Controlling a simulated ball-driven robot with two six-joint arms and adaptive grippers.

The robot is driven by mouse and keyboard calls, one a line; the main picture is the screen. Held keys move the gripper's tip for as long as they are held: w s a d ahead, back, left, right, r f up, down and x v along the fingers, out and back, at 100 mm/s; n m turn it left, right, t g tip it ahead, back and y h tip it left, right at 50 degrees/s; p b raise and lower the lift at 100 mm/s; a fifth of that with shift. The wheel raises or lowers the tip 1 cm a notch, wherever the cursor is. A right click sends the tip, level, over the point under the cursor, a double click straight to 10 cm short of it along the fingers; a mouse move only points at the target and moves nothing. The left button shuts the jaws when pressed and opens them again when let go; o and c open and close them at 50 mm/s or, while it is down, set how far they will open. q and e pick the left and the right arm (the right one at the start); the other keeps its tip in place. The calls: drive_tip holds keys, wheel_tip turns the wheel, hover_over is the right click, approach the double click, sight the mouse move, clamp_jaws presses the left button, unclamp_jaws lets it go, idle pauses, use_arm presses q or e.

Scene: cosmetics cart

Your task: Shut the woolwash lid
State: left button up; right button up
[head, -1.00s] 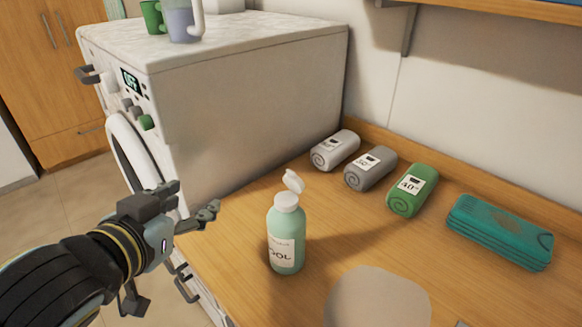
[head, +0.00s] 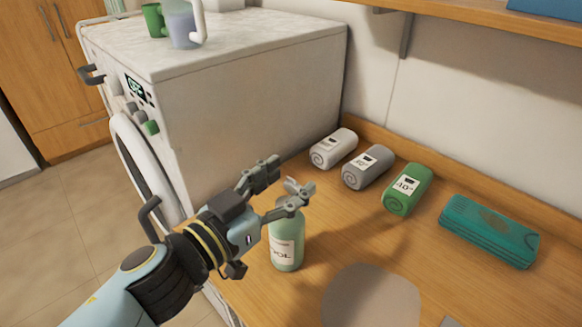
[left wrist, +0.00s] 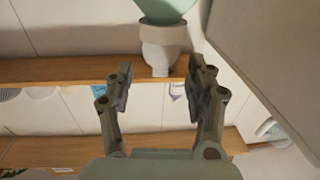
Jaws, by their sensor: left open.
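The woolwash bottle (head: 287,248), pale green with a white label, stands upright on the wooden counter in the head view. My left gripper (head: 288,175) is open at the bottle's top, and its fingers cover most of the cap and lid there. In the left wrist view the bottle (left wrist: 166,8) appears upside down at the top. Its white collar and raised lid (left wrist: 157,60) point down towards the space between my open fingers (left wrist: 160,82). I cannot tell whether a finger touches the lid. My right gripper is not in view.
White, grey and green rolled towels (head: 408,190) lie along the back of the counter (head: 440,275). A teal folded stack (head: 490,230) lies at the right. A white washing machine (head: 250,95) stands at the left, with a green cup and a jug (head: 181,25) on top.

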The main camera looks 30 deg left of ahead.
use_arm(q)
drive_tip(key=shift+x, duration=0.8)
drive_tip(key=shift+s, duration=0.1)
clamp_jaws()
drive_tip(key=shift+f, duration=0.15)
